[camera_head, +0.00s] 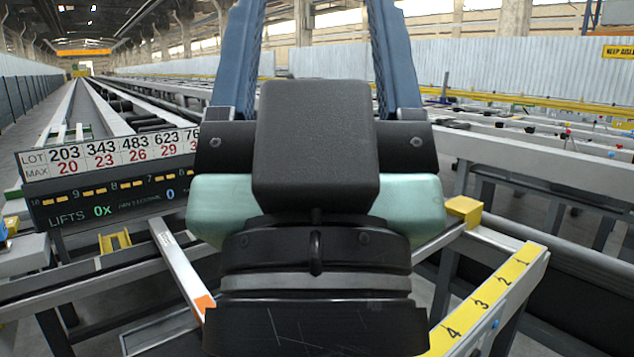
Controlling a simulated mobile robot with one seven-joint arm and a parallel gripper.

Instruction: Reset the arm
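My gripper (316,30) fills the middle of the head view, seen from behind. Its two blue ribbed fingers stand wide apart at the top, and their tips run out of the frame. Only the distant hall shows in the visible gap between them, with nothing held there. The black and pale green body of the gripper and my black wrist hide the scene directly behind them. The rest of my arm is not clearly visible.
A sign panel (110,175) with numbers stands at left. A yellow numbered scale (490,300) runs along a rail at lower right, with a yellow block (463,211) near its far end. An orange-tipped bar (180,265) lies left of my wrist. Long rails extend behind.

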